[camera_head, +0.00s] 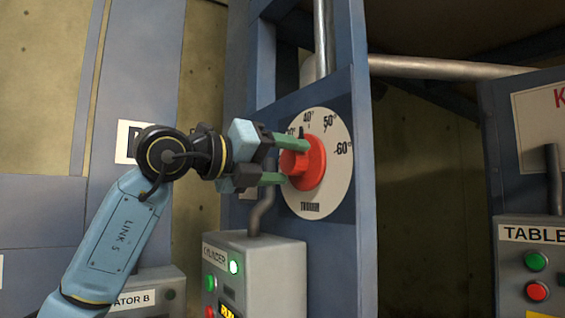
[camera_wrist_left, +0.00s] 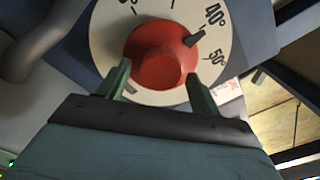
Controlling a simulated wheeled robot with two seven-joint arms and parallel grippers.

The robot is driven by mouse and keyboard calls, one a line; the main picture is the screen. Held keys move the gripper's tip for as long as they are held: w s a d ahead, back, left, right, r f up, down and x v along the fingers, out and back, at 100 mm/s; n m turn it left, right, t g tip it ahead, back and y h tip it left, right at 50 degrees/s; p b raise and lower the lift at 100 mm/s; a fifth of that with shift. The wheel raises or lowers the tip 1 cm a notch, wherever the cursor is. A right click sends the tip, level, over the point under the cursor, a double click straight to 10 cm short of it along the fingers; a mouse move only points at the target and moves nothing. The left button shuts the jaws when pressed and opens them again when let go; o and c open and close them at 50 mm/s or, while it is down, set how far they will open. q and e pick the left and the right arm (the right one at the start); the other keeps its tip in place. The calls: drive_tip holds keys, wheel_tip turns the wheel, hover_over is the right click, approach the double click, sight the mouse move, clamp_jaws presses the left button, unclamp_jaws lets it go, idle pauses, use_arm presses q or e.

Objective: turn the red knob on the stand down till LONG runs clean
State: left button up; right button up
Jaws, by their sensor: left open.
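The red knob (camera_head: 308,163) sits on a round cream dial (camera_head: 332,190) marked in degrees, fixed to a blue stand (camera_head: 363,120). The dial's lower label is too small to read surely. The knob's dark pointer stands near the 40° mark. My left gripper (camera_head: 295,163) is open at the knob, one finger above and one below its front. In the left wrist view the knob (camera_wrist_left: 162,55) lies ahead, between and beyond the two green fingertips (camera_wrist_left: 158,82). I cannot tell whether the fingers touch it. My right gripper is not in view.
A grey control box (camera_head: 270,275) with a lit green button stands below the dial. Another box labelled TABLE (camera_head: 530,262) with green and red buttons is at the right. A grey pipe (camera_head: 440,68) runs behind the stand.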

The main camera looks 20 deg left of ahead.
use_arm(q)
drive_tip(key=shift+s, duration=0.1)
drive_tip(key=b+v, duration=0.2)
drive_tip(key=v, duration=1.1)
drive_tip(key=shift+a, duration=0.1)
